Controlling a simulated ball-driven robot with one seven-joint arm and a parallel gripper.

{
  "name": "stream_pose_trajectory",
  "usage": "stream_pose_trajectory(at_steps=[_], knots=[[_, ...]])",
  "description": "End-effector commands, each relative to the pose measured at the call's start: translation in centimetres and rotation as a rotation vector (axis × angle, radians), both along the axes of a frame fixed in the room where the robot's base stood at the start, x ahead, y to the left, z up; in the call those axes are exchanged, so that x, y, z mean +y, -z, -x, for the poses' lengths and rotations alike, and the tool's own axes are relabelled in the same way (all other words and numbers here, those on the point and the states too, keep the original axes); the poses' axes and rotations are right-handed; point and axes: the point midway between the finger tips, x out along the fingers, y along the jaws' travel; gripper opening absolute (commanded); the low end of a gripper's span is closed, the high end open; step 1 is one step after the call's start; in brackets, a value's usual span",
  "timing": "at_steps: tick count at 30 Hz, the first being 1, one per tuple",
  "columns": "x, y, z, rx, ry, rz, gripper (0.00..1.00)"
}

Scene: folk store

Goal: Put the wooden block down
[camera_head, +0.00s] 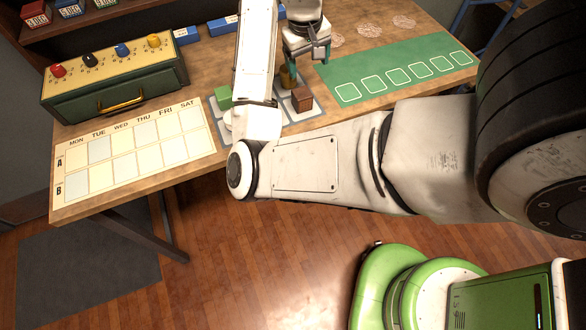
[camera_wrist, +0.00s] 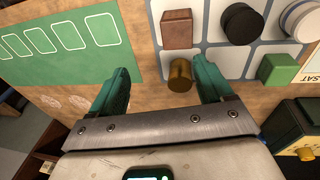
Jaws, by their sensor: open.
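The wooden block is a brown cube (camera_head: 302,99) resting on the grey gridded pad (camera_head: 312,115) on the table. In the wrist view the same block (camera_wrist: 177,28) lies on one cell of the pad (camera_wrist: 212,62), ahead of my fingertips. My gripper (camera_wrist: 160,72) is open, with its teal fingers apart and nothing clasped. A gold cylinder (camera_wrist: 181,75) shows between the fingers, at the near edge of the pad; I cannot tell how far below them it is. In the head view my gripper (camera_head: 308,54) is over the table behind the block. My arm hides part of the pad there.
On the pad are a green cube (camera_wrist: 279,70), a black cylinder (camera_wrist: 241,22) and a white round piece (camera_wrist: 301,20). A green mat (camera_head: 400,70) lies right, a weekday board (camera_head: 135,150) left. A green box with knobs (camera_head: 115,85) stands behind the board.

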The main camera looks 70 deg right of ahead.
Motion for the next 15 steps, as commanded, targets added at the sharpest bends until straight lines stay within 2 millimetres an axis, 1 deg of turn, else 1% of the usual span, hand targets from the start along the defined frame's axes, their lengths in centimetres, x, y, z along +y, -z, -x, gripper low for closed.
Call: stream_pose_trajectory(at_steps=[1, 4, 8, 14, 15], knots=[[0.0, 0.4, 0.3, 0.022, -0.029, 0.054, 0.8], [0.5, 1.0, -0.1, 0.034, -0.098, 0.143, 0.8], [2.4, 2.6, -1.0, 0.036, -0.212, 0.219, 0.8], [7.3, 6.0, -2.0, 0.016, -0.392, 0.24, 0.8], [8.4, 6.8, -2.0, 0.012, -0.427, 0.233, 0.8]])
